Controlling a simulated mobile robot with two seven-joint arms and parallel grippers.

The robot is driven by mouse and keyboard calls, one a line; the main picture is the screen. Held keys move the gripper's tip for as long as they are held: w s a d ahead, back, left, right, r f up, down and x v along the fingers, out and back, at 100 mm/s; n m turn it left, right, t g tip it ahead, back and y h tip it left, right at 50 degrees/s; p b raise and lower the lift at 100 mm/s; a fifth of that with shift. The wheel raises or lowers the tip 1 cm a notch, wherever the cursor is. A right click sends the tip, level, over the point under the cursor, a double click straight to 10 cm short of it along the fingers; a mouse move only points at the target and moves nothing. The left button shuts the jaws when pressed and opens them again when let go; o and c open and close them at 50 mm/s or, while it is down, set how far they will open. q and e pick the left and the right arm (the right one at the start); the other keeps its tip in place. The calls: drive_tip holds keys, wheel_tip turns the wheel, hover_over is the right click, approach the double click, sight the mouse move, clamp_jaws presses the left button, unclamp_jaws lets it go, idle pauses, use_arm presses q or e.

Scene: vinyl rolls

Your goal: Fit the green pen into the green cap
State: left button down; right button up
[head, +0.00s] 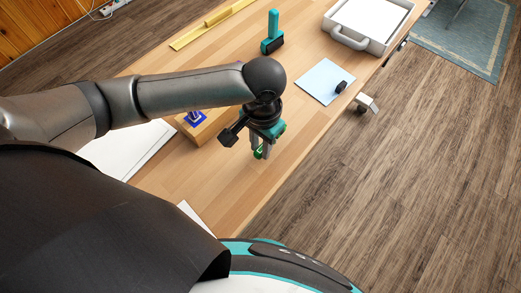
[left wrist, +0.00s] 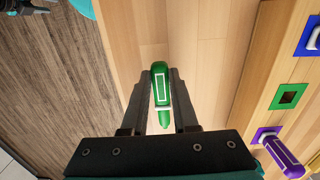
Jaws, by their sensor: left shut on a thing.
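My left gripper (head: 261,151) is shut on the green pen (head: 257,153), with the fingers pointing down over the tabletop. In the left wrist view the green pen (left wrist: 162,88) sits between the two fingers (left wrist: 162,100), a pale rectangle outlined on its side. The green cap (left wrist: 288,96) shows there as a green square with a dark opening, on a wooden block to the right of the pen, apart from it. In the head view my arm hides the green cap.
The wooden block (head: 211,126) also bears a blue square piece (head: 195,118) and a purple one with a purple pen (left wrist: 280,150). A teal-handled tool (head: 272,30), a yellow ruler (head: 212,24), a light blue sheet (head: 318,80) and a white tray (head: 346,37) lie farther back.

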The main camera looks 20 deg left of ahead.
use_arm(q)
wheel_tip(320, 180, down, 2)
drive_tip(key=shift+f, duration=0.2)
drive_tip(key=shift+r, duration=0.1)
drive_tip(key=c, duration=0.7)
unclamp_jaws()
wheel_tip(320, 180, up, 12)
drive_tip(key=p, duration=0.4)
drive_tip(key=shift+w+d, duration=0.1)
drive_tip(key=shift+w, duration=0.05)
